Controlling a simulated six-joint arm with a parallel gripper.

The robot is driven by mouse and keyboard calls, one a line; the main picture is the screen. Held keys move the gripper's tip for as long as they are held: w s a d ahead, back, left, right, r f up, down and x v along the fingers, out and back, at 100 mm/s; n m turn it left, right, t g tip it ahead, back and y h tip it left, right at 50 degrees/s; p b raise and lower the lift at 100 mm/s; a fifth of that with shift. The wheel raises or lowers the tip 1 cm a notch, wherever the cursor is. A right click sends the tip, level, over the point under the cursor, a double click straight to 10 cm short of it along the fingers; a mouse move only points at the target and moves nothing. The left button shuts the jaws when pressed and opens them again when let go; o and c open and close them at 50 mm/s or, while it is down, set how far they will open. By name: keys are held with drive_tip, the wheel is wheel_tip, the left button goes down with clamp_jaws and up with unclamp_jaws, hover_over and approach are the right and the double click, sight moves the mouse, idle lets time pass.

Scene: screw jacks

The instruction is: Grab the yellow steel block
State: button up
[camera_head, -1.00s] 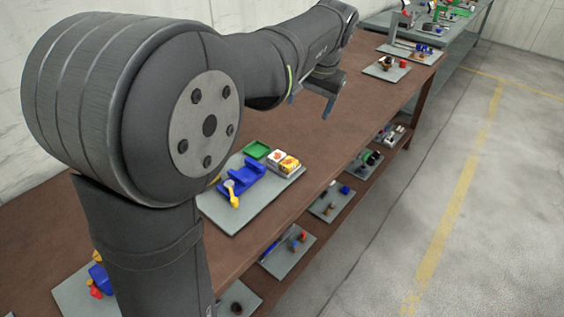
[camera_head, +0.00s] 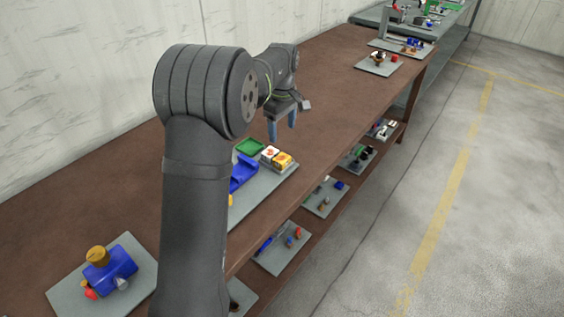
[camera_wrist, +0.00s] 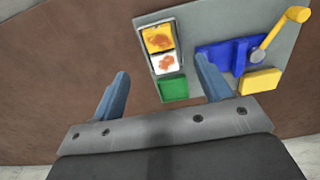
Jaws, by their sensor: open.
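A plain yellow block (camera_wrist: 260,82) lies beside a blue vise-like screw jack (camera_wrist: 232,55) on a grey board (camera_wrist: 205,20) in the wrist view. The jack has a yellow handle (camera_wrist: 282,38). A second yellow piece, with an orange pattern (camera_wrist: 158,38), lies by a white patterned piece (camera_wrist: 164,63) and a green tray (camera_wrist: 173,88). My gripper (camera_wrist: 162,68) is open and empty, its fingers pointing down above the board's edge. In the head view my gripper (camera_head: 282,122) is above and behind the patterned yellow piece (camera_head: 283,160).
Another board at the front left carries a blue part (camera_head: 110,269) with an orange knob. Further boards with small parts stand at the table's far end (camera_head: 380,64) and on the shelf below. The brown table top (camera_head: 325,90) is clear between the boards.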

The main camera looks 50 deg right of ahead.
sight(282, 158)
wheel_tip(282, 158, down, 12)
drive_tip(key=shift+w+d+r, duration=0.1)
drive_tip(key=shift+r, duration=0.1)
drive_tip(key=c, duration=1.3)
drive_tip(key=shift+c, duration=0.6)
drive_tip(key=shift+r, duration=0.2)
